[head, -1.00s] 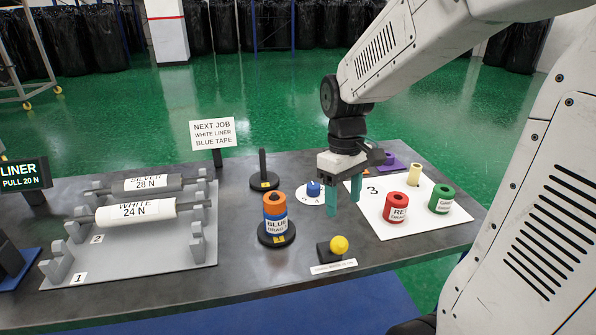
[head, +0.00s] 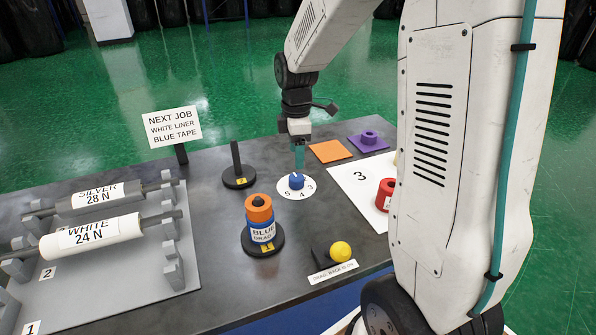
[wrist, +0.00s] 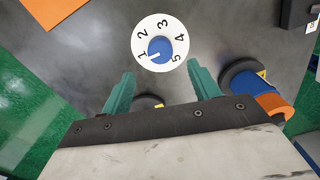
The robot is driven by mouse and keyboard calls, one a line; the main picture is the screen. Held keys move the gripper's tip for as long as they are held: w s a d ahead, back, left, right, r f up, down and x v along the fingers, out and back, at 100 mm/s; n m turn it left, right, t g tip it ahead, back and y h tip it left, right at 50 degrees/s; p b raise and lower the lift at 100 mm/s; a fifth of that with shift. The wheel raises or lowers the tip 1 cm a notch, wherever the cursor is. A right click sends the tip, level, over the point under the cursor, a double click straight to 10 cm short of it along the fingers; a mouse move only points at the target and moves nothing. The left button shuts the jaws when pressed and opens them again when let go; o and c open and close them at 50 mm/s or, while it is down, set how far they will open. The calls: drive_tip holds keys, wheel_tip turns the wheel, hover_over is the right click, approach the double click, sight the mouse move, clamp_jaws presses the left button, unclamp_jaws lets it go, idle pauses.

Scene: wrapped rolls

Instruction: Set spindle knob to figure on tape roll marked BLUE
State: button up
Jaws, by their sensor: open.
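The blue spindle knob (head: 296,181) sits on a white round dial (wrist: 165,62) with figures 1 to 5. In the wrist view the knob (wrist: 160,46) has a white pointer aimed to the lower left, near the 1. The tape roll marked BLUE (head: 262,238) stands on a black spindle base, with an orange roll (head: 258,208) above it. Its label reads BLUE and DRAG; the figure is too small to read. My gripper (wrist: 161,88) is open and empty, its teal fingers apart. In the head view my gripper (head: 298,164) is close above the knob.
An empty black spindle (head: 238,170) stands left of the dial. A yellow ball knob (head: 340,251) is in front. A red roll (head: 385,194) is on the white mat at right, partly hidden by my arm. Liner rolls (head: 95,235) lie in the rack at left.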

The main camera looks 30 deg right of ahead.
sight(297, 177)
wheel_tip(297, 177, down, 8)
drive_tip(key=shift+a+r, duration=0.1)
drive_tip(key=shift+r, duration=0.15)
drive_tip(key=c, duration=1)
drive_tip(key=shift+d, duration=0.25)
drive_tip(key=shift+a, duration=0.15)
